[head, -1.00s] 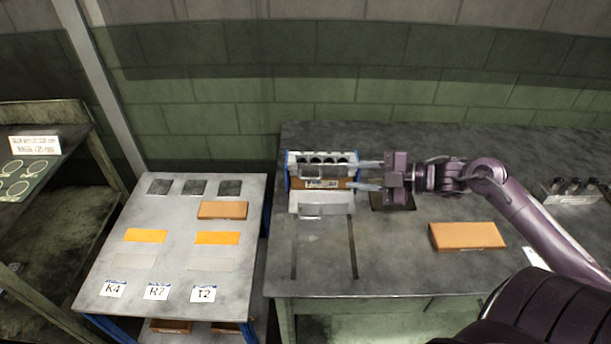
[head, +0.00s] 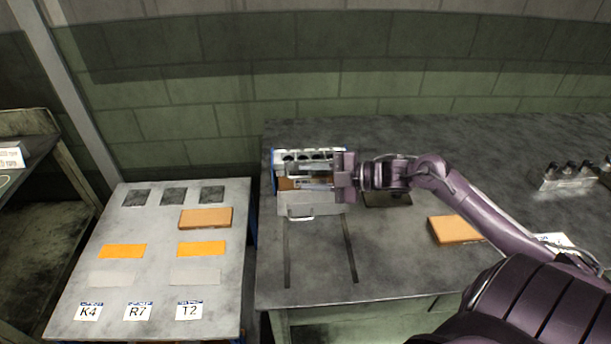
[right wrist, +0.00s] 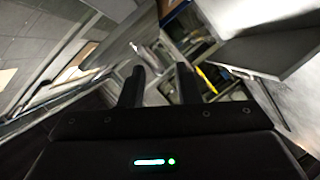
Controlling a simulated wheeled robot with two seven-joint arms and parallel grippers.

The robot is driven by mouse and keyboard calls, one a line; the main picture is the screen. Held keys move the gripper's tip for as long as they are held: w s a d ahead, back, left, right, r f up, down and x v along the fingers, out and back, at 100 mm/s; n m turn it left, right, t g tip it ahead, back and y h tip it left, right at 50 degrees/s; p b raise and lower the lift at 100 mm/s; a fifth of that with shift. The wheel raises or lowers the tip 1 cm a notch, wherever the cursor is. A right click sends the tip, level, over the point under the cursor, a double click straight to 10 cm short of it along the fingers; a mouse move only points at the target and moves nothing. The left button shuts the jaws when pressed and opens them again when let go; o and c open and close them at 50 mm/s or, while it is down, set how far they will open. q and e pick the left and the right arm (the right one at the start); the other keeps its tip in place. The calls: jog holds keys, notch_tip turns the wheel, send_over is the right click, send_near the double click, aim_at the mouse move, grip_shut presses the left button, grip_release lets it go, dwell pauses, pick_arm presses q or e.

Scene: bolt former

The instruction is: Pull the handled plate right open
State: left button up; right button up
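The bolt former is a box with blue sides and a pale top with a row of dark holes (head: 310,156), at the back of the dark workbench. A pale grey handled plate (head: 286,208) lies flat at its front, with a bright handle bar (head: 301,217) on its near side. My right gripper (head: 300,178) reaches in from the right. Its fingers point left across the former's front, above and behind the handle, partly hiding the former. In the right wrist view its two dark fingers (right wrist: 157,84) stand apart with nothing clear between them. My left gripper is not in view.
An orange-brown block (head: 455,229) and a dark pad (head: 388,200) lie right of the former. A rack of bolts (head: 570,177) stands far right. Two dark slots run toward the bench's front edge. A labelled grey table (head: 140,265) stands left, across a narrow gap.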

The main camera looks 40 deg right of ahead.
jog(key=shift+w+a+f, duration=0.2)
jog(key=shift+w+a, duration=0.3)
jog(key=shift+c, duration=0.3)
grip_shut()
